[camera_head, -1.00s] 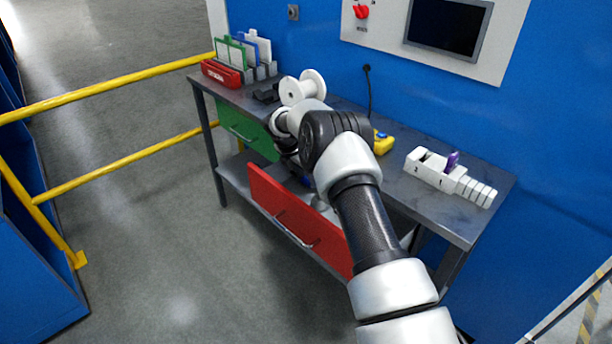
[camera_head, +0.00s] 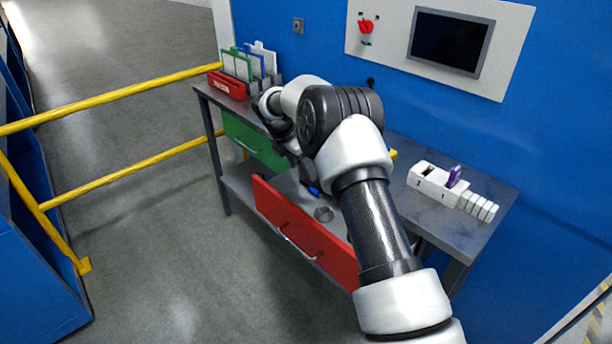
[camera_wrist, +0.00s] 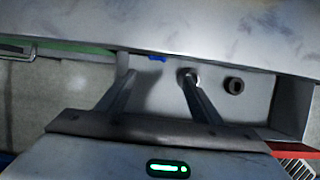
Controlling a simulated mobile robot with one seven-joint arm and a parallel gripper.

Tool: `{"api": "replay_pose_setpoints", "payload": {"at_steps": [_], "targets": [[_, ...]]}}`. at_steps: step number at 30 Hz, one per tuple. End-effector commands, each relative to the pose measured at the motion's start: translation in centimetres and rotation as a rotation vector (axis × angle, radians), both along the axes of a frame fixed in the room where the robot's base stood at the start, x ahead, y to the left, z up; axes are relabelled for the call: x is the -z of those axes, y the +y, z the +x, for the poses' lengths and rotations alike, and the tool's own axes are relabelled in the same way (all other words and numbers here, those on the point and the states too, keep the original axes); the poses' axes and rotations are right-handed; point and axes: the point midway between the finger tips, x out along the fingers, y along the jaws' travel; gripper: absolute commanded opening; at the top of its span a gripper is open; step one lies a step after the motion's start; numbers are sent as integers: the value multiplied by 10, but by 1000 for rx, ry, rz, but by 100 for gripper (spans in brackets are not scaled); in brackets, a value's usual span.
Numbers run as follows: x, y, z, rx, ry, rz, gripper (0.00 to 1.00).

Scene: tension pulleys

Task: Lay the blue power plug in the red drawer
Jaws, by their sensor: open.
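The red drawer (camera_head: 300,235) is pulled out under the workbench, and its pale inside shows. A small blue piece, likely the blue power plug (camera_head: 314,191), is seen at the drawer's inside, next to my gripper. In the wrist view the blue piece (camera_wrist: 157,58) lies on the pale drawer floor near the bench edge, partly hidden by that edge. My gripper (camera_wrist: 158,80) is open, with the blue piece beyond and between its two fingertips, not held. In the head view my arm hides most of the gripper.
A round metal part (camera_head: 323,213) lies in the drawer; a dark round part (camera_wrist: 234,86) shows in the wrist view. The bench top (camera_head: 440,214) holds a white block row (camera_head: 436,183) and a red rack (camera_head: 228,84).

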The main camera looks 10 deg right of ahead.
Motion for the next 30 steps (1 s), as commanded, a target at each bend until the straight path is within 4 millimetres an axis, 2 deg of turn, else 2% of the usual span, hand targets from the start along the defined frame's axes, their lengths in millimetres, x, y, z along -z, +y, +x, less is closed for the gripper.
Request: {"api": "replay_pose_setpoints", "payload": {"at_steps": [8,11,14,18,21,23,27,30], "targets": [[-33,7,-8,28,-15,11,60],[-65,5,-20,110,-58,41,60],[-111,1,-45,250,-124,97,60],[-172,-8,-96,494,-222,195,60],[-208,-15,-139,673,-289,271,60],[-225,-19,-166,783,-326,320,60],[-254,-28,-233,1046,-406,442,60],[-264,-33,-283,1240,-452,538,60]]}}
